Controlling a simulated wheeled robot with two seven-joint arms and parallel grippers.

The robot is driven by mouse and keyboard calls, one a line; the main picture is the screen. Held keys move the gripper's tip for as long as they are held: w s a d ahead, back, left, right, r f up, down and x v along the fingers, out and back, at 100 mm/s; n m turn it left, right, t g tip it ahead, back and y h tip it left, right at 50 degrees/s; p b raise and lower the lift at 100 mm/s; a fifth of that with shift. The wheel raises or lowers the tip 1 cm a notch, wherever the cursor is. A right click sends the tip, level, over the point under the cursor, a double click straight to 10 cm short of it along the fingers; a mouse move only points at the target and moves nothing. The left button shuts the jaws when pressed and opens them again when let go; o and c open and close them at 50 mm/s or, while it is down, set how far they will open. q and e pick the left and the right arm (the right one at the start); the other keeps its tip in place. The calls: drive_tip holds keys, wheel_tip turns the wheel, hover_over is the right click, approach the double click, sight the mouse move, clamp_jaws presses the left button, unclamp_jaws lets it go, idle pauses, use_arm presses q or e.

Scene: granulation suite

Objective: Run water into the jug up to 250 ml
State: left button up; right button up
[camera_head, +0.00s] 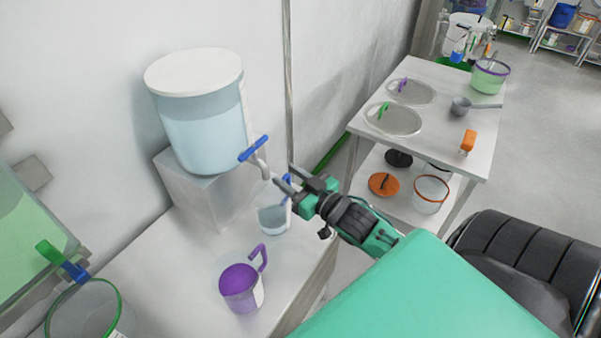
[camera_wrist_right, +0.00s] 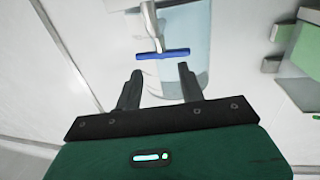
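A clear tank of pale blue water (camera_head: 205,130) with a white lid stands on a white block. Its tap has a blue bar handle (camera_head: 253,149), which also shows in the right wrist view (camera_wrist_right: 163,54). A clear jug (camera_head: 272,213) with a blue handle stands on the bench below the tap. Its lower part looks pale blue; I cannot read its level. My right gripper (camera_head: 285,175) is open and empty beside the tap, above the jug's handle side. In the right wrist view, the tap handle is just beyond the open fingertips (camera_wrist_right: 160,70). My left gripper is not in view.
A purple-handled jug (camera_head: 240,290) stands nearer on the bench (camera_head: 175,285). At left are a green tank (camera_head: 30,235) and a green-rimmed vessel (camera_head: 85,312). A table (camera_head: 440,140) with lids and a scoop stands to the right, beyond my arm.

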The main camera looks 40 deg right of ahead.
drive_tip(key=shift+s+d+b, duration=0.15)
drive_tip(key=shift+s+b, duration=0.05)
drive_tip(key=shift+s, duration=0.65)
drive_tip(key=shift+s+d+b, duration=0.1)
drive_tip(key=shift+s+b, duration=0.05)
drive_tip(key=shift+s, duration=0.65)
